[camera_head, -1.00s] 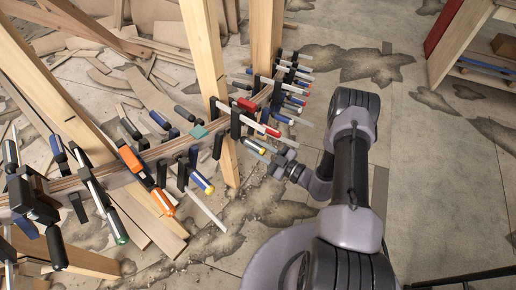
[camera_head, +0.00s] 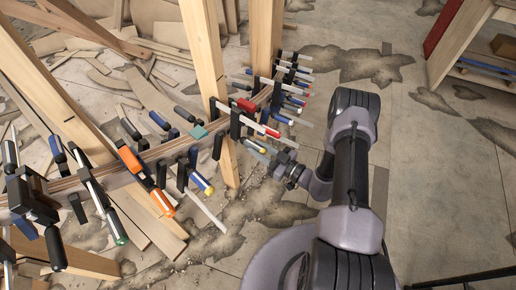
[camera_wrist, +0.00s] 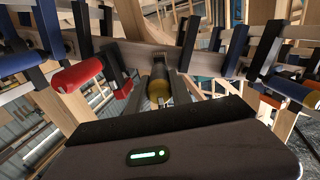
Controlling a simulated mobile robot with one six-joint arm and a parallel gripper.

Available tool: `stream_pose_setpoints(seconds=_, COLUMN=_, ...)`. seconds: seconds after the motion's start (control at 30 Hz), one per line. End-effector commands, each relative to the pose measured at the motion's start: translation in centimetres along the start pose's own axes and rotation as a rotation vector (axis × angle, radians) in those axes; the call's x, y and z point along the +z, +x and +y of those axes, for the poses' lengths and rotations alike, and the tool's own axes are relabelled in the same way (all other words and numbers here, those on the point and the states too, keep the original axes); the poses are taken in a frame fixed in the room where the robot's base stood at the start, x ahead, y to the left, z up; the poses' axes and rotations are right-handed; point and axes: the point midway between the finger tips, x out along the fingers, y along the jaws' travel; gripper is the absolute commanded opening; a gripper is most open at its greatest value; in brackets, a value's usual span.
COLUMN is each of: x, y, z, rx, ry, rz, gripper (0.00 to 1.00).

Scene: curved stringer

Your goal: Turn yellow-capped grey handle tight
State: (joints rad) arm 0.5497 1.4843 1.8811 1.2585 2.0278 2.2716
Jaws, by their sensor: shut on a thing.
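The grey handle with a yellow cap (camera_wrist: 158,90) is in the middle of the wrist view, its cap end facing the camera. My gripper (camera_wrist: 159,88) has one finger on each side of it and is shut on it. Its dark clamp bar and the wooden stringer (camera_wrist: 135,55) are behind it. In the head view my gripper (camera_head: 276,160) is at the near side of the curved stringer (camera_head: 150,170), by a yellow-capped handle (camera_head: 261,150). The fingertips' contact is too small to see clearly there.
A red handle (camera_wrist: 77,76) on a clamp is close left of my gripper in the wrist view. A blue handle with a yellow end (camera_wrist: 288,92) is to the right. Several more clamps line the stringer. Wooden posts (camera_head: 205,60) rise behind it. Open floor (camera_head: 445,190) is at right.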

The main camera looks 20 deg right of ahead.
Motion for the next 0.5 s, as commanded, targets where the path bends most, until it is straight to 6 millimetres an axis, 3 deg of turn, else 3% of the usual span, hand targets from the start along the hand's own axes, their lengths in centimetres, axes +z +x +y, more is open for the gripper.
stream_pose_setpoints(seconds=0.2, x=0.02, y=-0.02, z=-0.06, rx=-0.001, ry=0.002, rz=0.0, gripper=0.0)
stream_pose_setpoints(seconds=0.23, x=0.02, y=-0.02, z=-0.06, rx=-0.001, ry=0.002, rz=0.0, gripper=0.28)
stream_pose_setpoints(seconds=0.33, x=0.01, y=-0.01, z=-0.04, rx=-0.001, ry=0.001, rz=0.0, gripper=0.47)
stream_pose_setpoints(seconds=0.5, x=0.0, y=0.0, z=-0.02, rx=0.0, ry=0.0, rz=0.0, gripper=0.48)
